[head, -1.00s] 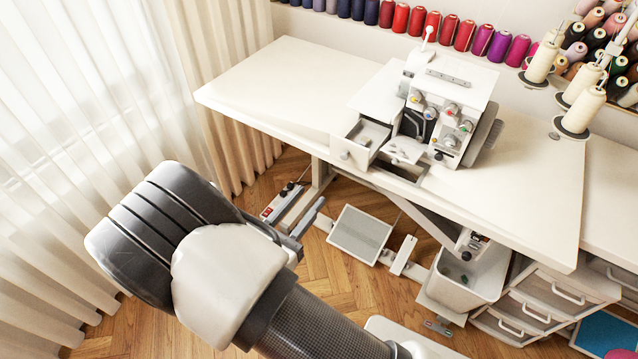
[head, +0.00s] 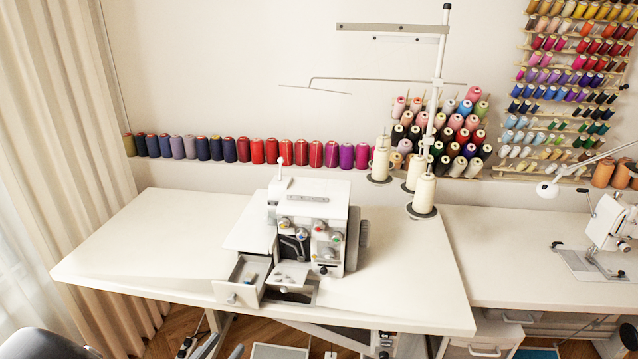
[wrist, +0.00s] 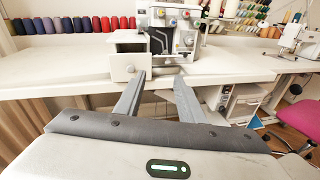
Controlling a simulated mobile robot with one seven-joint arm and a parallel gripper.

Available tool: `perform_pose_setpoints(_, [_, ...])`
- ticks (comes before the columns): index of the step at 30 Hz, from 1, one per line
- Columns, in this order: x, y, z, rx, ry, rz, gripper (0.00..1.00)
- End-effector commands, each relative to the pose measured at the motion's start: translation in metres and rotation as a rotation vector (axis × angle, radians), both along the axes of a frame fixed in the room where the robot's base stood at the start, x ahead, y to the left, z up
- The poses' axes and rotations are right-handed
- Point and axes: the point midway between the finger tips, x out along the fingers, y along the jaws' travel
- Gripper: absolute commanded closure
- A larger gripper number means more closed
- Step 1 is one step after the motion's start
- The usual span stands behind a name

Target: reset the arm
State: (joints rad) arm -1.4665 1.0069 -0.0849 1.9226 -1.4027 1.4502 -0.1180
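In the wrist view my gripper (wrist: 158,98) shows two grey fingers set apart with nothing between them. It points toward the front of the white table (wrist: 65,72) and the serger sewing machine (wrist: 172,18). In the head view most of my arm is out of frame. A dark rounded part of my arm shows at the bottom left corner, and the gripper's fingers cannot be made out clearly there. The serger (head: 315,215) stands on the white table (head: 150,235), with a small drawer (head: 243,282) pulled open at its front left.
The table's front edge lies close ahead of the gripper. Cream thread cones (head: 423,192) stand behind the serger. A row of spools (head: 270,150) lines the wall. A second sewing machine (head: 607,225) is at right. A curtain (head: 85,150) hangs at left.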

Motion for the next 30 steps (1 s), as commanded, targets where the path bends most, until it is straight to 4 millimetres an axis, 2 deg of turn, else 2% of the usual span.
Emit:
perform_pose_setpoints(1, [0.019,-0.027,0.022,0.074,0.024,-0.117,0.64])
perform_pose_setpoints(2, [0.027,-0.045,0.033,0.123,0.041,-0.190,0.64])
perform_pose_setpoints(3, [0.037,-0.071,0.046,0.191,0.065,-0.292,0.64])
perform_pose_setpoints(6, [0.048,-0.134,0.074,0.373,0.114,-0.536,0.64])
perform_pose_setpoints(9, [0.046,-0.191,0.098,0.572,0.144,-0.762,0.64])
perform_pose_setpoints(12, [0.034,-0.240,0.118,0.785,0.157,-0.971,0.64])
perform_pose_setpoints(15, [0.016,-0.278,0.136,1.017,0.149,-1.158,0.64])
perform_pose_setpoints(18, [-0.004,-0.307,0.153,1.262,0.118,-1.318,0.64])
perform_pose_setpoints(21, [-0.024,-0.327,0.169,1.517,0.064,-1.444,0.64])
perform_pose_setpoints(24, [-0.038,-0.338,0.184,1.750,-0.002,-1.524,0.64])
perform_pose_setpoints(30, [-0.055,-0.348,0.208,2.093,-0.127,-1.580,0.64])
